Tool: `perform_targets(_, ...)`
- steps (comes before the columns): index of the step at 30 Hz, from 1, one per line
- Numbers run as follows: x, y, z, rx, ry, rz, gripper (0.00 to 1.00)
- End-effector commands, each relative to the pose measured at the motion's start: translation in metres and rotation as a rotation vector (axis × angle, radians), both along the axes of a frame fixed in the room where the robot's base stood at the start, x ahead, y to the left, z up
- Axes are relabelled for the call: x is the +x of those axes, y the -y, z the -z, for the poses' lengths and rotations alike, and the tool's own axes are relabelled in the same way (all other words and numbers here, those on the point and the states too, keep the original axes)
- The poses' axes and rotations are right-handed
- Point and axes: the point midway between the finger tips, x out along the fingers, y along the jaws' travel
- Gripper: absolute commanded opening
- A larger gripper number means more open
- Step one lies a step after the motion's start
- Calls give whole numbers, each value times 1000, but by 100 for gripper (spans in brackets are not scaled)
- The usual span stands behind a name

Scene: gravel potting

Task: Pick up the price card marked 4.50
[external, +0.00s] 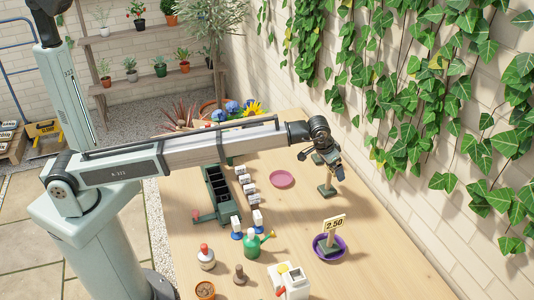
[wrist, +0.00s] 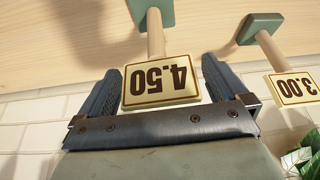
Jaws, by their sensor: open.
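The price card marked 4.50 (wrist: 163,80) appears upside down in the wrist view, on a wooden post with a green base (wrist: 152,13). My gripper (wrist: 160,72) is open, with one finger on each side of the card; I cannot tell whether either touches it. The card's base still appears to stand on the wooden table. In the external view my gripper (external: 337,168) is above the right side of the table, by two green bases, and hides the cards' faces there.
A card marked 3.00 (wrist: 292,88) stands close by on the right in the wrist view. A card marked 2.50 (external: 334,224) stands in a purple saucer (external: 343,253). A pink saucer (external: 282,179) lies left of my gripper. The ivy-covered wall is on the right.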

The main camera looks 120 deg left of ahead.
Motion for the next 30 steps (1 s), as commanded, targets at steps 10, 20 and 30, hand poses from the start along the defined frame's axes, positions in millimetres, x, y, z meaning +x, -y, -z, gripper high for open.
perform_targets(10,0,0,0,0,0,0,78)
perform_targets(20,0,0,-1,0,0,0,46)
perform_targets(30,0,0,-1,1,1,0,19)
